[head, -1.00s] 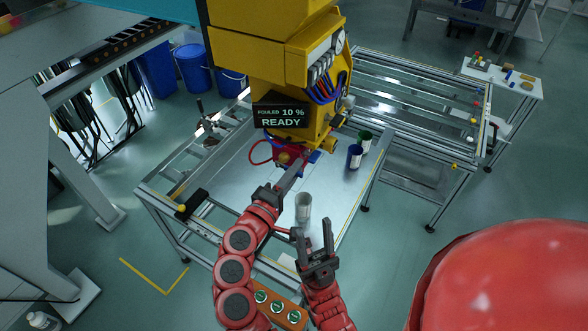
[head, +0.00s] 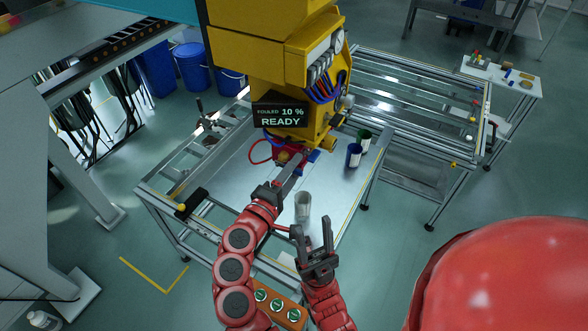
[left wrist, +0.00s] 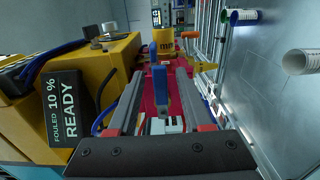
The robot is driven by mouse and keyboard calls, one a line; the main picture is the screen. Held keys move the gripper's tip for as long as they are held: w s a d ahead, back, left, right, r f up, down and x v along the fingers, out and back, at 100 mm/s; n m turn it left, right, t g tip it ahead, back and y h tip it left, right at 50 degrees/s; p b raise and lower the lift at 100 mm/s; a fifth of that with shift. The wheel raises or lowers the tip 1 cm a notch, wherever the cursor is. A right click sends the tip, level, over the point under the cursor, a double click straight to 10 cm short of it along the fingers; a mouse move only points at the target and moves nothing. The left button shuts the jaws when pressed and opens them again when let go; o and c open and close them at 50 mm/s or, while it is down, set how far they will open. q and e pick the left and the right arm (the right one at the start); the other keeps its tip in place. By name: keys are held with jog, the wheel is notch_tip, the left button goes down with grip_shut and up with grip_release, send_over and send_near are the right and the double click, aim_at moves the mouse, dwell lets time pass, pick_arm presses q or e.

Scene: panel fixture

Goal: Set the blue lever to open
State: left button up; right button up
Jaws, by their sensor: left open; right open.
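The blue lever (left wrist: 159,88) stands between the two fingers of my left gripper (left wrist: 158,100) in the left wrist view, with a gap showing on both sides. Behind it is a red part of the machine (left wrist: 150,62). In the head view, my left gripper (head: 290,176) reaches up to the red part under the yellow machine, and its fingers largely hide the lever. It is open. My right gripper (head: 312,238) is open and empty, lower down in front of the table.
The yellow machine (head: 262,55) hangs over the metal table, with a sign (head: 281,115) reading "FOULED 10 % READY". An orange button box (head: 275,304) is near my arms.

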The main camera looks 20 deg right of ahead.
pick_arm(q)
jog(key=p+v, duration=0.5)
jog(key=v, duration=1.2)
jog(key=shift+s+a, duration=0.15)
